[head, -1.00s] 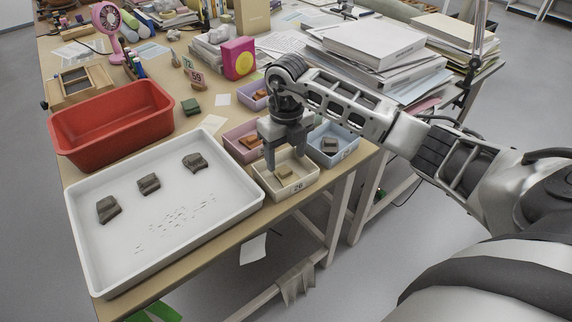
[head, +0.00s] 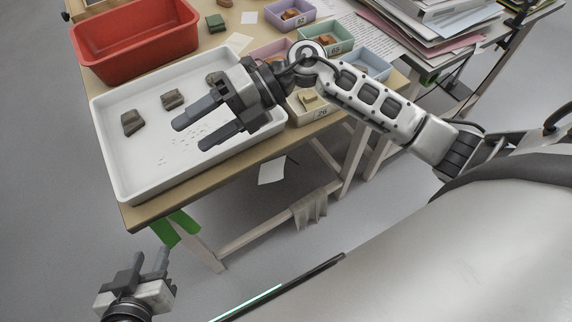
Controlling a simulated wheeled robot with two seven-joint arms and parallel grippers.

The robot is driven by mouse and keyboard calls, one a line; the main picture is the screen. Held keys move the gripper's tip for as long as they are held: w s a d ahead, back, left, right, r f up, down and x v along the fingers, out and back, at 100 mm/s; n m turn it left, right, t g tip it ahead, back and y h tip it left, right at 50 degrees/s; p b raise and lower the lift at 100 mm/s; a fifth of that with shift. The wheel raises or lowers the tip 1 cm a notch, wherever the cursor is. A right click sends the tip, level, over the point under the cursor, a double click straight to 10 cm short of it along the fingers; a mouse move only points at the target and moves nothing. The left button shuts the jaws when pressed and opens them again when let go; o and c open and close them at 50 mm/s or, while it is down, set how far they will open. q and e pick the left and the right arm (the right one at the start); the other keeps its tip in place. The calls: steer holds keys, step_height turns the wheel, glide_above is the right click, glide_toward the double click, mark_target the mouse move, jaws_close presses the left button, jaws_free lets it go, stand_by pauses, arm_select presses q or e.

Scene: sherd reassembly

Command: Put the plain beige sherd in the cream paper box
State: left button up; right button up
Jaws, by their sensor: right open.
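A plain beige sherd (head: 309,98) lies in the cream paper box (head: 320,113) marked 26, right of the white tray. My forearm and wrist partly cover the box's back and left. My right gripper (head: 192,133) is open and empty, its fingers pointing left over the right part of the white tray (head: 140,188). My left gripper (head: 150,255) is at the lower left, off the table, with its fingers apart and nothing between them.
Dark grey sherds (head: 133,123) and (head: 172,99) lie in the tray, another partly behind my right gripper. A red bin (head: 135,45) stands behind. Pink, green, purple (head: 290,14) and blue (head: 368,65) boxes stand beyond the cream box. Papers are stacked at the right.

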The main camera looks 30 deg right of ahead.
step_height(320, 180, up, 4)
steer(key=m+t+y, duration=0.4)
steer(key=m+t, duration=0.7)
steer(key=m, duration=0.1)
steer(key=d+f+m+t+h, duration=0.7)
steer(key=m+h, duration=0.4)
steer(key=m, duration=0.5)
steer(key=s+d+f+m+g+h, duration=0.2)
steer(key=s+f+m+g+h, duration=0.2)
steer(key=s+f, duration=0.6)
step_height(320, 180, down, 3)
steer(key=m+g, duration=0.2)
steer(key=g, duration=0.1)
steer(key=shift+d+m, duration=0.15)
steer(key=shift+m, duration=0.25)
